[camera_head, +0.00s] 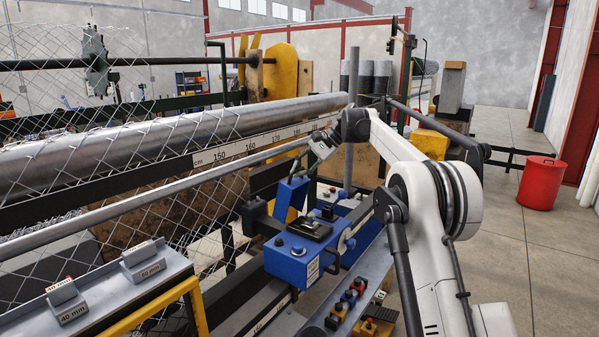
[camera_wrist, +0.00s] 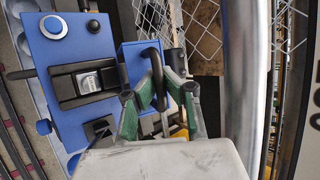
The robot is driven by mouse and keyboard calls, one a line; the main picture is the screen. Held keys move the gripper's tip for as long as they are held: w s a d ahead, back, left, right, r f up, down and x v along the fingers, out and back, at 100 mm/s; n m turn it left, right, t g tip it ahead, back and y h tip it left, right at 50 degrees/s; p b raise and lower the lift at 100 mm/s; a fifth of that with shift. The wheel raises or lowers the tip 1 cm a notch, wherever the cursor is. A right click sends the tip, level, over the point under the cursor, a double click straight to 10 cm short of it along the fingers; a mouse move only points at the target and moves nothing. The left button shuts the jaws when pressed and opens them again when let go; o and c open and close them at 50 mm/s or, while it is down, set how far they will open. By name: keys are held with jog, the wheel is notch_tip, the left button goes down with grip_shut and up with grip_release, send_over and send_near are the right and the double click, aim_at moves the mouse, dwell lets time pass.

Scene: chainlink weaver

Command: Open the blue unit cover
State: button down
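The blue unit (camera_head: 292,256) is a box with a black latch-like part and a round knob on top, mounted on the rail in the middle of the head view. It fills the left of the wrist view (camera_wrist: 48,78). A raised blue part (camera_head: 290,193) stands behind it; in the wrist view a blue block (camera_wrist: 133,62) with a dark curved bar sits beside it. Which piece is the cover is unclear. My gripper (camera_head: 322,146) is above and behind the unit. In the wrist view its green-and-grey fingers (camera_wrist: 161,68) are close together near the curved bar; contact is unclear.
A long metal roller (camera_head: 180,135) and chainlink mesh (camera_head: 60,70) run along the left. A control panel with several buttons (camera_head: 352,300) is in front of the unit. A red bin (camera_head: 540,184) stands at the right on open floor.

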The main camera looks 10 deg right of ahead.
jog(key=c, duration=2.5)
grip_release()
jog(key=shift+r, duration=0.1)
jog(key=o, duration=0.6)
jog(key=shift+s+d, duration=0.1)
jog(key=shift+d, duration=0.1)
jog(key=shift+o, duration=0.4)
jog(key=shift+a, duration=0.1)
jog(key=v, duration=1.2)
